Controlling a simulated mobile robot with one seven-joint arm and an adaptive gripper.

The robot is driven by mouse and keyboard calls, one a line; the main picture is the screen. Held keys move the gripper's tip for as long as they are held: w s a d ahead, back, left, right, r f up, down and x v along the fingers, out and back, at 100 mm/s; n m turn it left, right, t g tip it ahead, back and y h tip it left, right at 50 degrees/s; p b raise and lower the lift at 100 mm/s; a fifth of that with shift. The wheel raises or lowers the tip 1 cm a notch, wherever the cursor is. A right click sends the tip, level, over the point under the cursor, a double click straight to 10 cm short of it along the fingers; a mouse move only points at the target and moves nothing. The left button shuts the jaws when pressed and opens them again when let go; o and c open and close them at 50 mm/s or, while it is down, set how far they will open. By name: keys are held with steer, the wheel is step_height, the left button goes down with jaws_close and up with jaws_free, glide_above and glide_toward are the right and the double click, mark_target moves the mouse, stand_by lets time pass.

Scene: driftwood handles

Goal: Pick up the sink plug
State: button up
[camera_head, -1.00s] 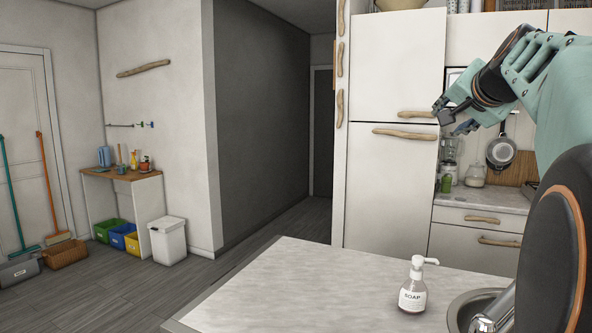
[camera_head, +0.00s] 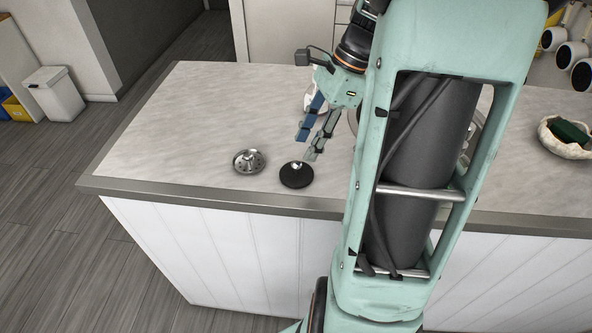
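The sink plug (camera_head: 296,175), a round black disc with a small metal knob on top, lies flat on the light counter near its front edge. My gripper (camera_head: 307,148) points down at the counter just behind and slightly right of the plug. Its two fingers are apart with nothing between them, and the fingertips appear clear of the plug. A metal sink strainer (camera_head: 249,161) with a raised knob lies just left of the plug.
The soap bottle (camera_head: 311,98) is mostly hidden behind my gripper. The sink is largely covered by my arm. A pale bowl (camera_head: 553,136) with a green sponge (camera_head: 570,133) stands at the right. The counter's left part (camera_head: 185,120) is clear.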

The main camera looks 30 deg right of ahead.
mark_target(298, 163)
steer(key=x, duration=0.5)
steer(key=shift+a+f, duration=0.1)
steer(key=shift+f, duration=0.25)
steer(key=shift+c, duration=0.3)
jaws_close()
